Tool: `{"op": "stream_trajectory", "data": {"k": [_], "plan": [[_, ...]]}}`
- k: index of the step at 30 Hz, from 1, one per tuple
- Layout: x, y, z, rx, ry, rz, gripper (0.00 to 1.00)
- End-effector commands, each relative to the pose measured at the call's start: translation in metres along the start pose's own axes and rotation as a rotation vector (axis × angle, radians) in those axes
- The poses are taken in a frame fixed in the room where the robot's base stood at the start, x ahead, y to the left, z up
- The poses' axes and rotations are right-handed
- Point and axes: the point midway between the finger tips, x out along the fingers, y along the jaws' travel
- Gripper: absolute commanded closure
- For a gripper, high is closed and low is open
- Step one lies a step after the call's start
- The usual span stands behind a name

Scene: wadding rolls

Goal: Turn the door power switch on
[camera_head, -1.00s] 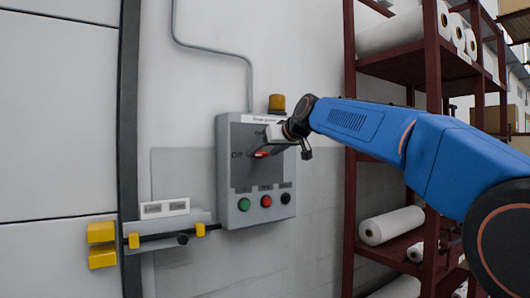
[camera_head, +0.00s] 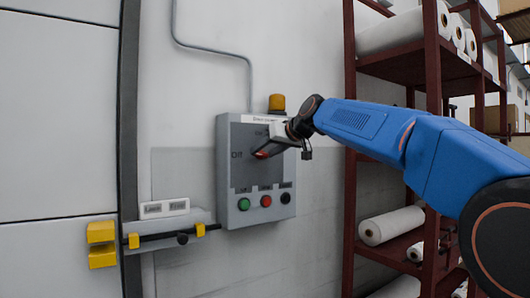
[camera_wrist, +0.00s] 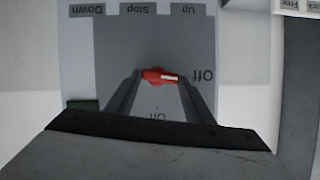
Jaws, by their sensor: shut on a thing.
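The door power switch is a red knob (camera_head: 262,154) on the front of a grey control box (camera_head: 242,212). In the wrist view the red knob (camera_wrist: 153,75) lies crosswise between the fingertips, and its white mark points at the "Off" label (camera_wrist: 203,76). The "On" label (camera_wrist: 157,117) shows between the fingers, upside down. My gripper (camera_wrist: 160,78) is shut on the knob, one finger at each end. In the head view my gripper (camera_head: 264,152) reaches the box from the right and hides part of its face.
Green (camera_head: 244,204), red (camera_head: 266,201) and black (camera_head: 285,198) buttons sit below the knob. An amber lamp (camera_head: 277,103) tops the box. A door latch with yellow blocks (camera_head: 102,244) is at lower left. A dark red rack (camera_head: 350,180) with white rolls stands at right.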

Motion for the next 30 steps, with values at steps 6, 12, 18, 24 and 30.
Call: {"op": "stream_trajectory", "data": {"k": [6, 12, 18, 24, 30], "plan": [[-0.001, 0.005, -0.001, 0.175, 0.000, -0.070, 0.75], [-0.001, 0.008, -0.001, 0.351, 0.000, -0.144, 0.75], [0.000, 0.011, 0.000, 0.528, 0.000, -0.217, 0.75], [0.000, 0.014, 0.001, 0.703, 0.000, -0.289, 0.75], [0.001, 0.016, 0.003, 0.879, -0.001, -0.362, 0.75]]}}
